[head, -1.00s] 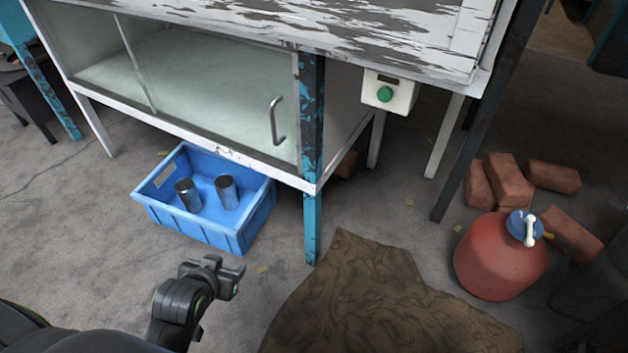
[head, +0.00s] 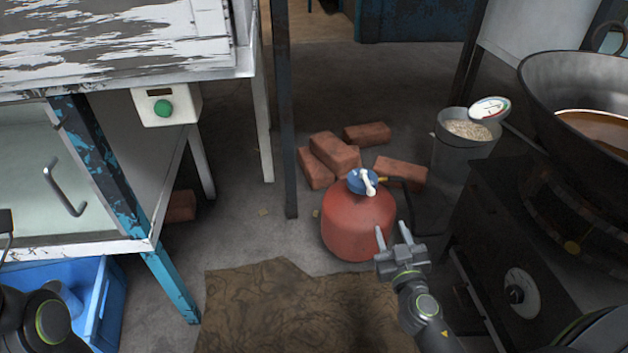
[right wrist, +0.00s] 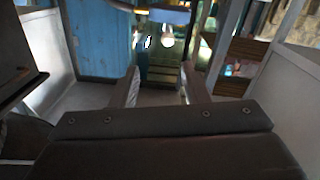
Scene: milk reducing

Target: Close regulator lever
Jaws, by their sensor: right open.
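A red gas cylinder (head: 357,222) stands on the floor right of centre in the head view. A blue regulator (head: 360,181) sits on its top, with a white lever (head: 369,182) on it. My right gripper (head: 392,236) is open and empty. In the picture it overlaps the cylinder's lower right side, below the lever; its depth from the cylinder is unclear. The right wrist view shows its two fingers apart (right wrist: 162,88), with no cylinder or lever between them. At the left edge, a dark piece of my left gripper (head: 5,222) partly shows; its jaws cannot be made out.
Several bricks (head: 334,152) lie behind the cylinder. A dark stove (head: 530,225) with a large pan (head: 590,80) stands at the right, beside a grey bucket (head: 462,155). A brown sack (head: 270,310) lies in front. A glass-fronted cabinet (head: 100,240) and blue crate (head: 100,310) are at left.

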